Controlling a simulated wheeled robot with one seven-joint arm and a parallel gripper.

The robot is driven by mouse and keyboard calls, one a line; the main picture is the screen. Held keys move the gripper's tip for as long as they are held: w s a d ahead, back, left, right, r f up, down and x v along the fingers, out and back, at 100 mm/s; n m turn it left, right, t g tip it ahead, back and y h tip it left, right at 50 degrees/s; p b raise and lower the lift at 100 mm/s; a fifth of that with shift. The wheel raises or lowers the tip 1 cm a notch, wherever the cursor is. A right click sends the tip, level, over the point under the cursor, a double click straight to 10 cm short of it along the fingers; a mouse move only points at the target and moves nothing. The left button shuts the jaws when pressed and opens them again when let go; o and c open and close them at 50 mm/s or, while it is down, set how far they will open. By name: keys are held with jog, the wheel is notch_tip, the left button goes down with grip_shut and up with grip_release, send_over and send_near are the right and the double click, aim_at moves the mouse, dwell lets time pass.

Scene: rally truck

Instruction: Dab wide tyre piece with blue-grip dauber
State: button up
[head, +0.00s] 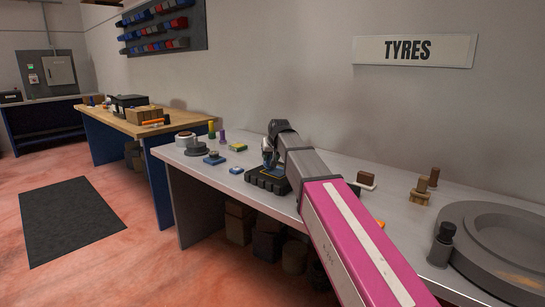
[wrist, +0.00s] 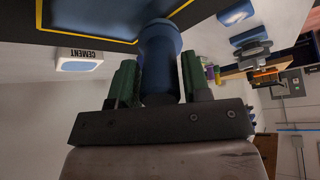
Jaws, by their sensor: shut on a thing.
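My gripper (head: 268,160) is shut on the blue grip of the dauber (wrist: 158,60), which stands between the two green fingers in the wrist view (wrist: 158,85). In the head view the gripper is over a black, treaded tyre piece (head: 266,183) on the grey bench. In the wrist view the dauber's far end is in front of a dark surface with a yellow outline (wrist: 85,18), which looks like the top of that piece. The dauber's tip is hidden, so I cannot tell whether it touches. A white block marked CEMENT (wrist: 80,60) is beside it.
The grey bench (head: 205,180) carries small blue items (head: 214,159), a tin (head: 186,139) and yellow and purple handles (head: 222,136) left of my gripper. Stamp-like wooden pieces (head: 420,193) and a large grey round tray (head: 500,240) are at the right. My pink arm hides part of the bench.

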jog(key=shift+s+a, duration=0.25)
dwell(0.3)
jog(key=shift+w+d, duration=0.6)
jog(key=shift+w, duration=0.1)
jog(key=shift+s+a, duration=0.55)
jog(key=shift+s, duration=0.2)
jog(key=shift+w, duration=0.2)
jog(key=shift+w+d, duration=0.6)
